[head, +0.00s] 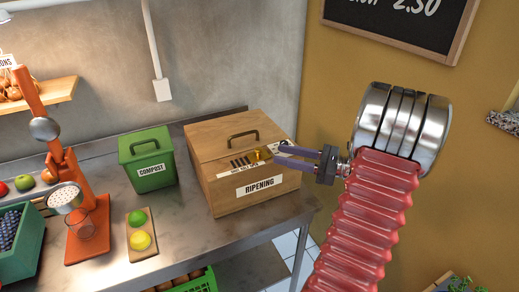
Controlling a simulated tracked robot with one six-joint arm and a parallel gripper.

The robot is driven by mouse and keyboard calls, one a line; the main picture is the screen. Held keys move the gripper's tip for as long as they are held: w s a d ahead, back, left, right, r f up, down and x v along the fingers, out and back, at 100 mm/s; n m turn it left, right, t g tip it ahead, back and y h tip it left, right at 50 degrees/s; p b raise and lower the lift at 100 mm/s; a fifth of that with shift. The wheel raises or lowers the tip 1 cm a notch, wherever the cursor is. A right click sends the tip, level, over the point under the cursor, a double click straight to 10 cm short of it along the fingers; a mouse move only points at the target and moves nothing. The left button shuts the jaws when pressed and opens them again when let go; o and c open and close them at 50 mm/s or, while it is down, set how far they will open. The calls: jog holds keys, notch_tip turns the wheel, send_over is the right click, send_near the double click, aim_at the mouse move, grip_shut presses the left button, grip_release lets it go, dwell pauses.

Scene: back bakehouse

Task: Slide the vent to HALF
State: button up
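The wooden box labelled RIPENING (235,197) stands on the steel counter, with a handle on its lid. On its top front edge is a dark slotted vent (240,161) with a small white marked strip (234,169) below it; the markings are too small to read. A brass knob (259,154) sits at the right end of the slots. My gripper (277,153) comes in from the right, its two purple fingers apart, with nothing seen between them. The fingertips are just right of the knob; whether they touch it I cannot tell.
A green COMPOST bin (148,160) stands left of the box. Further left are a small board (142,251) with a lime and a lemon, an orange juicer (72,190) and a green crate (22,255). The counter (190,235) before the box is clear.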

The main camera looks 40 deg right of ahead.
aim_at(259, 149)
jog(key=x, duration=0.9)
jog(key=shift+c, duration=0.2)
grip_shut()
dwell(0.3)
